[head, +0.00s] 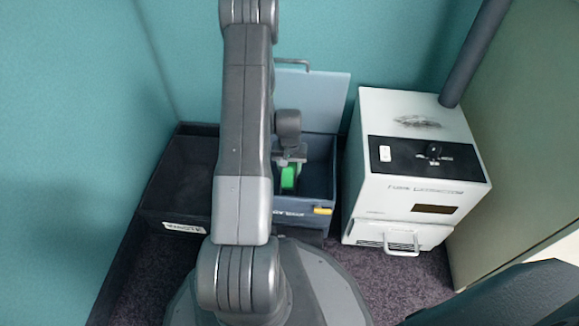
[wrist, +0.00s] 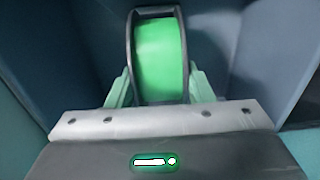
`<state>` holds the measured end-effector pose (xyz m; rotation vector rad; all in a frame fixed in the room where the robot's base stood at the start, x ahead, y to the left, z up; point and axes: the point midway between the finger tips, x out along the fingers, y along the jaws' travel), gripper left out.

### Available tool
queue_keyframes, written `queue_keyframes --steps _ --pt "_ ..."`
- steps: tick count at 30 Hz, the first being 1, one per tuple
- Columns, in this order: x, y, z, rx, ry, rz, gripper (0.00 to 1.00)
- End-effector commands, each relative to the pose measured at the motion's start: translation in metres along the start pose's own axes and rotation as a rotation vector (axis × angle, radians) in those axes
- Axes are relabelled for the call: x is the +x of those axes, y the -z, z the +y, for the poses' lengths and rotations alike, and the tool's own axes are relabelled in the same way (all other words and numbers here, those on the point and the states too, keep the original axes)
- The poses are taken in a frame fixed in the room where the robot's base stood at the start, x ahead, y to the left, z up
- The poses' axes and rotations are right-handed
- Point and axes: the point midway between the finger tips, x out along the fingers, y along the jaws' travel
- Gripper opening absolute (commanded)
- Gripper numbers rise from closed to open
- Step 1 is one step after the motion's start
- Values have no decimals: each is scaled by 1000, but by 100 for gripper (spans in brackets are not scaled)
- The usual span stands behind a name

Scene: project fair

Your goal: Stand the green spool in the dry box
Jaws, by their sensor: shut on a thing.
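The green spool (wrist: 158,58) is upright between my gripper's fingers (wrist: 160,88) in the wrist view, with a dark flange on each side. My gripper is shut on it. In the head view the spool (head: 288,178) shows as a small green patch below my gripper (head: 290,160), inside the opening of the dry box (head: 318,180). The dry box is blue-grey, with its pale lid (head: 325,95) raised at the back. My arm hides the box's left part. I cannot tell whether the spool touches the box floor.
A dark open waste bin (head: 172,190) with a white label stands left of the dry box. A white fume extractor (head: 410,190) with a black top panel stands close on the right. Teal walls close in behind and at the left. Dark carpet (head: 385,280) is free in front.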

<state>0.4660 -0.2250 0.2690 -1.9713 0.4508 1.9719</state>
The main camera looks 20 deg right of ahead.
Motion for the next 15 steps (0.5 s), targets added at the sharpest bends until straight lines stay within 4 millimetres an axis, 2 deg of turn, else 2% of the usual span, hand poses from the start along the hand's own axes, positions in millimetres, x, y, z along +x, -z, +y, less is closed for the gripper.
queue_keyframes --steps 15 --pt "8 1 0 0 0 1 0"
